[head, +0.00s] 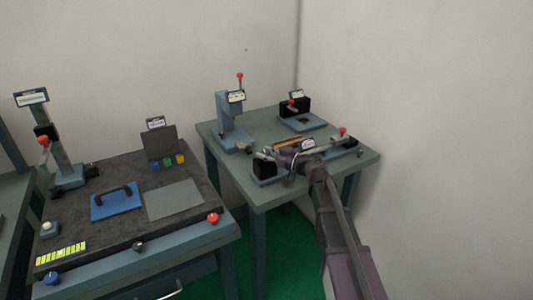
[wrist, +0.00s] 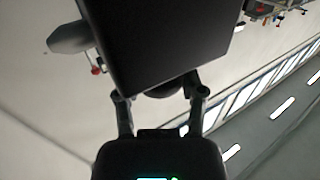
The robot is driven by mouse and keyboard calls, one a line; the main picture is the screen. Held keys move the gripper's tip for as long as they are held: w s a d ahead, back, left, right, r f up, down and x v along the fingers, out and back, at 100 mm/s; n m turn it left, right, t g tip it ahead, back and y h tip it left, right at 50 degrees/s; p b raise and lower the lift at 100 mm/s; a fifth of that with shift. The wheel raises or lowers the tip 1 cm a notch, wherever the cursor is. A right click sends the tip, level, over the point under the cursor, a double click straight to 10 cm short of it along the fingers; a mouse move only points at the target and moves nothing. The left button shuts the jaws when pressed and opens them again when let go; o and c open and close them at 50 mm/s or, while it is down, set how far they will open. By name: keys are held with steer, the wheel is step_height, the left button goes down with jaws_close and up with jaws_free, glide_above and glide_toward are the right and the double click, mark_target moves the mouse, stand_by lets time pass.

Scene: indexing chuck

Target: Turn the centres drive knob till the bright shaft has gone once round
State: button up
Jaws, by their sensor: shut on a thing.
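The centres device stands at the front of the right-hand table. Its black headstock block (head: 264,167) is partly beside my gripper (head: 285,158) in the head view. In the wrist view a large black block (wrist: 165,45) fills the upper middle. A dark round knob (wrist: 163,92) shows under the block, between the fingers of my gripper (wrist: 160,92), which are shut on it. A grey rounded part (wrist: 70,38) sticks out left of the block; I cannot tell whether it is the bright shaft. In the head view my gripper and arm hide much of the device's middle.
A red-topped lever (head: 342,132) stands at the device's right end. Behind are a blue press (head: 228,110) and a black fixture (head: 296,105). The left bench holds a blue plate (head: 116,202) and a grey plate (head: 174,199). A wall stands close on the right.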

steer(key=shift+w, duration=0.15)
steer(key=o, duration=1.2)
steer(key=shift+d, duration=0.1)
steer(key=shift+c, duration=0.2)
steer(key=v, duration=1.2)
